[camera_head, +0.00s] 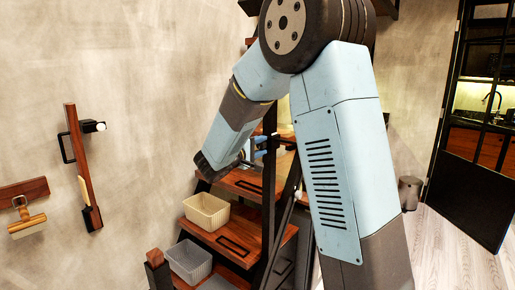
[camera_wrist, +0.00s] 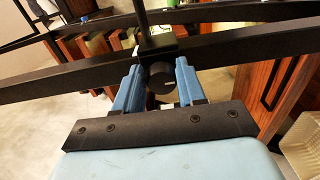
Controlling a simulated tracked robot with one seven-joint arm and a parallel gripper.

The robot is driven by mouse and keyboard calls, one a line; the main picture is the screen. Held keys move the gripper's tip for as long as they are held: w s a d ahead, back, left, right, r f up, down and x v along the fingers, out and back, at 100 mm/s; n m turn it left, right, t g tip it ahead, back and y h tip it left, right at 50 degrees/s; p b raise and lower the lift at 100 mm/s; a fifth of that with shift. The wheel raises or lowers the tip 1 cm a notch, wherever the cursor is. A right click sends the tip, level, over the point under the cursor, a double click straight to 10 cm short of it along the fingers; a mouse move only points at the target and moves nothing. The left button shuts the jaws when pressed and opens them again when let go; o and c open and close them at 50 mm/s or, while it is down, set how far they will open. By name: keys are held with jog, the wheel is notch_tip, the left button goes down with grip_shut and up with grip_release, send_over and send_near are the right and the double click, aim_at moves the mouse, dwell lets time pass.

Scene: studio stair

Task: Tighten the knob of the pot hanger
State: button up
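In the wrist view the black knob (camera_wrist: 160,76) is small and round, below a black block where bars of the pot hanger (camera_wrist: 228,46) meet. A long dark bar crosses the view and a thin rod rises from the block. The two blue fingers of my gripper (camera_wrist: 158,82) stand on either side of the knob, very close to it. I cannot tell whether they touch it. In the head view my gripper (camera_head: 258,151) is beside a dark upright of the wooden shelf stair. The knob is hidden there.
A cream basket (camera_head: 206,212) and a grey basket (camera_head: 188,262) sit on lower wooden steps. Wooden wall hooks (camera_head: 84,165) are at left. A dark cylindrical bin (camera_head: 410,192) stands at right, near open floor (camera_head: 450,245) and a black-framed glass door (camera_head: 485,140).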

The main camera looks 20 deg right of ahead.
jog(key=o, duration=0.4)
jog(key=shift+a, duration=0.1)
jog(key=shift+c, duration=0.2)
jog(key=shift+a, duration=0.15)
jog(key=v, duration=1.3)
jog(key=shift+s+a, duration=0.2)
jog(key=shift+d, duration=0.1)
